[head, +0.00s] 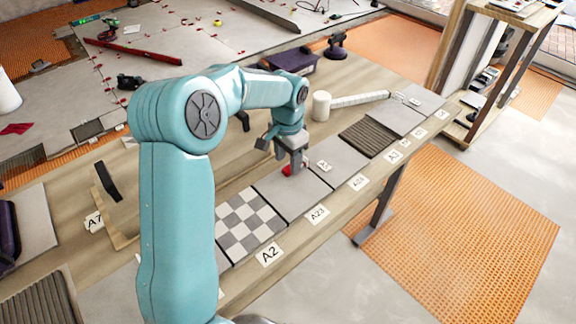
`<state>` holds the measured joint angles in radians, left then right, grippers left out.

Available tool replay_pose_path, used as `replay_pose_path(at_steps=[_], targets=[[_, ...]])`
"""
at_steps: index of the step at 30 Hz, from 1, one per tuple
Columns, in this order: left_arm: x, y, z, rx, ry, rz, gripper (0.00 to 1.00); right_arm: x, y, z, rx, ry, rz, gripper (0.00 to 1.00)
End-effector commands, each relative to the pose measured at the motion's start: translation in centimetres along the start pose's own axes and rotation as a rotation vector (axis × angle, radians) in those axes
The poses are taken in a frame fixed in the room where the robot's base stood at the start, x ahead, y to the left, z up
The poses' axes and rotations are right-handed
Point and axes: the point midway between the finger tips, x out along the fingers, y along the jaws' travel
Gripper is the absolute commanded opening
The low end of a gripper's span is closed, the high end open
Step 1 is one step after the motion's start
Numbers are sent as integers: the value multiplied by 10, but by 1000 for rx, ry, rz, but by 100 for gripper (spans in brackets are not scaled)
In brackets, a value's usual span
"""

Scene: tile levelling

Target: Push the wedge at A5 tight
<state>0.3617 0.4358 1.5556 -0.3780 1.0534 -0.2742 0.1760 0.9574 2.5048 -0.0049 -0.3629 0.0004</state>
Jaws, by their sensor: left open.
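A small red wedge (288,171) sits at the edge of a plain grey tile (293,198) on the long wooden bench, partly hidden by my left gripper. My left gripper (297,168) is open and points down right at the wedge. I cannot tell whether it touches the wedge. A small white label (323,166) lies just right of the gripper; its text is too small to read surely. My right gripper is out of view.
A checkered tile (249,223) and a dark ribbed tile (368,138) lie in the same row, with white labels along the front edge. A white mallet (322,106) lies behind the row. Orange matting (470,240) covers the floor at right.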

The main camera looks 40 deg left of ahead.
Motion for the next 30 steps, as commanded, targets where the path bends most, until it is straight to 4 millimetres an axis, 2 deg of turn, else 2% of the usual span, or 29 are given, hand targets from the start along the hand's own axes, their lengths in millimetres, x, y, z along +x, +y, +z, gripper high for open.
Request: replay_pose_path(at_steps=[1, 6, 16, 17, 21, 22, 24, 25, 26, 30], targets=[[10, 0, 0, 0, -4, 2, 53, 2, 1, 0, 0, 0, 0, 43], [25, -1, -1, 0, -1, 1, 53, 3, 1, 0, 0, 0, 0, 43], [29, -2, -2, 0, 0, 0, 53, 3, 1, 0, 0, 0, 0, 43], [29, -2, -2, 0, 0, 0, 50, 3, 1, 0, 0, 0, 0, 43], [28, -2, -2, 0, 0, 0, 4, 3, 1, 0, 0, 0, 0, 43], [28, -2, -2, 0, 0, 0, 0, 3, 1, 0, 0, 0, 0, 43], [28, -2, -2, 0, 0, 0, 0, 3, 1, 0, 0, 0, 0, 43], [28, -2, -2, 0, 0, 0, 12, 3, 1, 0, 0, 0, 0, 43], [28, -2, -2, 0, 0, 0, 2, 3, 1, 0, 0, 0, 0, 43], [28, -2, -2, 0, 0, 0, 0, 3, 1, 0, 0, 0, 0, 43]])
